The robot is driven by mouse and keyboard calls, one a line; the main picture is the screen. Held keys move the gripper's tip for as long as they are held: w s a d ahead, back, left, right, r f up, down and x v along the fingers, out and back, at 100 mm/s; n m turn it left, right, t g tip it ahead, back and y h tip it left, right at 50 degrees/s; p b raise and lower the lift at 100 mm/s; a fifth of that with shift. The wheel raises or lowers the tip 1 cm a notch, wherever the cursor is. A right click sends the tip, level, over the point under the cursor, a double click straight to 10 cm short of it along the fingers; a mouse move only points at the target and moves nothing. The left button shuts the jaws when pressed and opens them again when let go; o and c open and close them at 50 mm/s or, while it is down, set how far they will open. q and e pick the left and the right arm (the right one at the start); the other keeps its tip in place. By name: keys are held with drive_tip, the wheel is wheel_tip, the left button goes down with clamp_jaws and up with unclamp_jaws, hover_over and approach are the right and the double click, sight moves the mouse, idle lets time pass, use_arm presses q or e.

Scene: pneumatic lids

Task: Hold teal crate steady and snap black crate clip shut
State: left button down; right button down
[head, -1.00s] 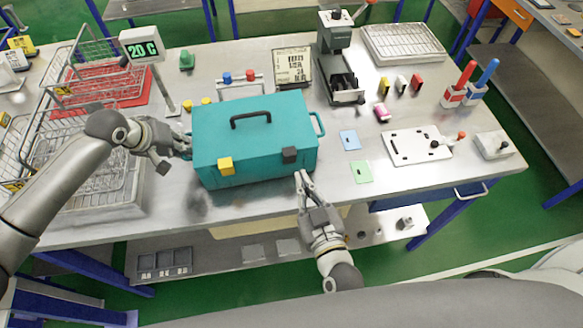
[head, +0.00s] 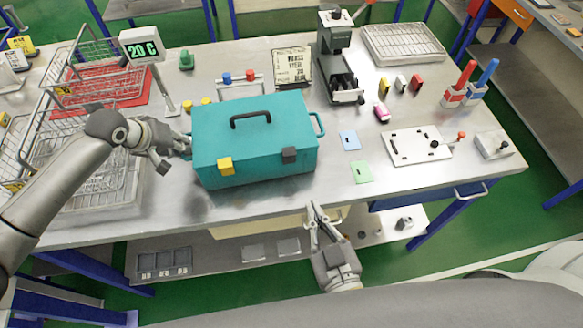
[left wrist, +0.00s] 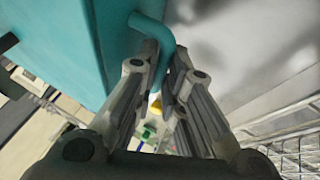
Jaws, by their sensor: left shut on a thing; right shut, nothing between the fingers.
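The teal crate (head: 255,160) stands on the metal table with its lid down and a dark handle on top. The black clip (head: 289,155) is at the right of its front and looks flat against it; the yellow clip (head: 225,167) is at the left of its front. My left gripper (head: 184,147) is shut on the crate's left side handle, which shows between its fingers in the left wrist view (left wrist: 150,30). My right gripper (head: 316,208) is shut and empty, apart from the crate, at the table's front edge.
Wire baskets (head: 90,185) stand at the left behind my left arm. A display post (head: 140,45) rises behind the crate. Blue (head: 349,139) and green (head: 361,171) cards and a white plate (head: 417,147) lie at the right. The front strip of table is clear.

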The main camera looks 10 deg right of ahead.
use_arm(q)
drive_tip(key=c, duration=1.4)
unclamp_jaws()
drive_tip(key=shift+c, duration=0.2)
drive_tip(key=v, duration=1.2)
drive_tip(key=shift+a, duration=0.1)
